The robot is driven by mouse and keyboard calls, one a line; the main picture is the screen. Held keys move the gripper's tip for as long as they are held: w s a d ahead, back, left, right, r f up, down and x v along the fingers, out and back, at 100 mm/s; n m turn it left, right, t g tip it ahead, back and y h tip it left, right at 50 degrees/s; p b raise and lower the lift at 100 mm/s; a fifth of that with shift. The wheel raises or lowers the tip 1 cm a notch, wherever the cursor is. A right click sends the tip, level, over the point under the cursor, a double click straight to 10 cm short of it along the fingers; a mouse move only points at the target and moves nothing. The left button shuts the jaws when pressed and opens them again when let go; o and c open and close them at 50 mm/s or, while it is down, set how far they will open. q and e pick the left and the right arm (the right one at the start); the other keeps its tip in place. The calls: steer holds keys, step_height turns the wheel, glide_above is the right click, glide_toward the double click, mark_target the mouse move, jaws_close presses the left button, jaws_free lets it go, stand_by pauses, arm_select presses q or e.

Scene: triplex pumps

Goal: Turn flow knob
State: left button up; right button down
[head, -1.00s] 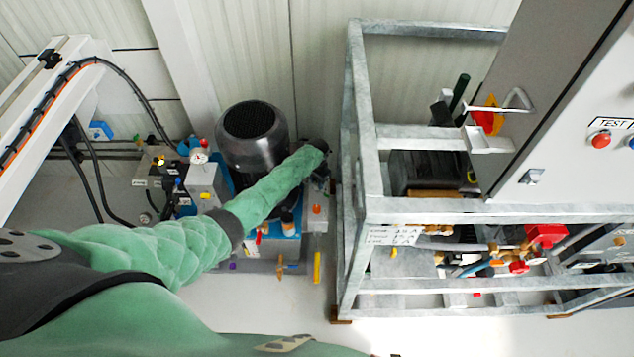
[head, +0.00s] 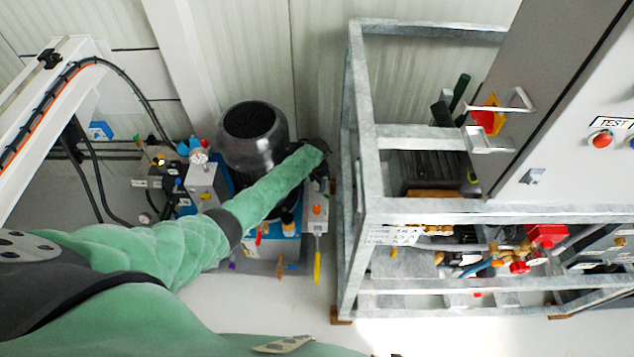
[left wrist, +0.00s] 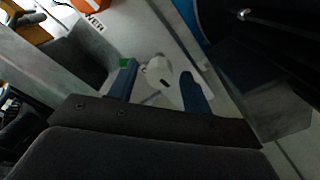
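In the head view my left arm reaches over to the pump unit, and its dark gripper (head: 320,150) is at the far right side of the dark motor, near the frame's left post. Its fingertips are hidden there. In the left wrist view the two blue fingers of my left gripper (left wrist: 160,88) stand apart. A white rounded part (left wrist: 160,76) shows between them, against a pale panel. A gap shows on its left side; I cannot tell whether the right finger touches it. I cannot tell for sure whether this part is the flow knob. My right gripper is not in view.
The dark motor (head: 250,135) stands left of my gripper. A galvanized metal frame (head: 362,120) rises close on its right. A grey cabinet (head: 560,110) with a red button stands further right. A grey gauge box (head: 203,180) is left of my forearm. Some floor in front is clear.

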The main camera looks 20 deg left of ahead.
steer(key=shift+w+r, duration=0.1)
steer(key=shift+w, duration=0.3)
arm_select(q)
steer(key=shift+r, duration=0.1)
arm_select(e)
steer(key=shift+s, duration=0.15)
